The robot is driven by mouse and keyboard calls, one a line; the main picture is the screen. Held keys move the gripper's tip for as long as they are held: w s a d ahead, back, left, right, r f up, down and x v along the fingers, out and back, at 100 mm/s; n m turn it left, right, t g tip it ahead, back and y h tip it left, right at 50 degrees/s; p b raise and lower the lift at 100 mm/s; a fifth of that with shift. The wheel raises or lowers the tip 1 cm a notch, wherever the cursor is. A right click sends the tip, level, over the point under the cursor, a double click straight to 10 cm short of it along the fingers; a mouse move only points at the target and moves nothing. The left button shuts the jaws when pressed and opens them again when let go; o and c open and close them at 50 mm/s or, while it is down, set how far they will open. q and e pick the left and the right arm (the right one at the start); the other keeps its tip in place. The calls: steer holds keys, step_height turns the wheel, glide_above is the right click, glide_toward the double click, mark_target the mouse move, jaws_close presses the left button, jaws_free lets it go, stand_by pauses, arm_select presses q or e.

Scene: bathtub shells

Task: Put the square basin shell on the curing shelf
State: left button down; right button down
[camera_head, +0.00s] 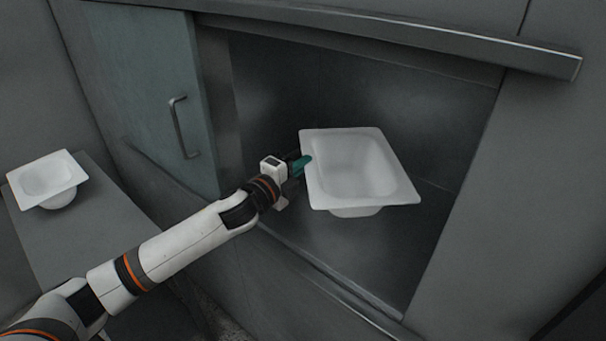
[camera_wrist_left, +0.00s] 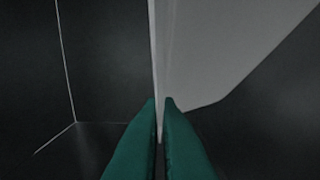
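A white square basin shell (camera_head: 393,178) with a flat rim and deep bowl is inside the open recess with the curing shelf (camera_head: 402,275). My left gripper (camera_head: 306,163) is at the left edge of its rim, and its green fingers are shut on that rim. The left wrist view shows the thin rim edge between the two fingertips (camera_wrist_left: 160,102), with the pale shell (camera_wrist_left: 215,50) beyond. The shell looks roughly upright. I cannot tell whether its underside touches the shelf floor. My right gripper is not in view.
Another white basin shell (camera_head: 72,168) sits on a grey bench (camera_head: 125,225) at the left. A sliding door (camera_head: 155,95) with a handle stands open left of the recess. A rail (camera_head: 400,33) runs above the opening. The shelf floor in front of the held shell is bare.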

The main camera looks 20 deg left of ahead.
arm_select(q)
step_height(320, 180, down, 2)
steer(key=shift+f, duration=0.1)
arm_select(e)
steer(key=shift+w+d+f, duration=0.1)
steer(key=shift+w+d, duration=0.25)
arm_select(q)
steer(key=c, duration=2.1)
jaws_free()
steer(key=shift+f, duration=0.2)
steer(key=o, duration=0.5)
steer(key=shift+c, duration=0.2)
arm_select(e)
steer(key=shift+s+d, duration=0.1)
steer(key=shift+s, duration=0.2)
arm_select(q)
steer(key=shift+r, duration=0.1)
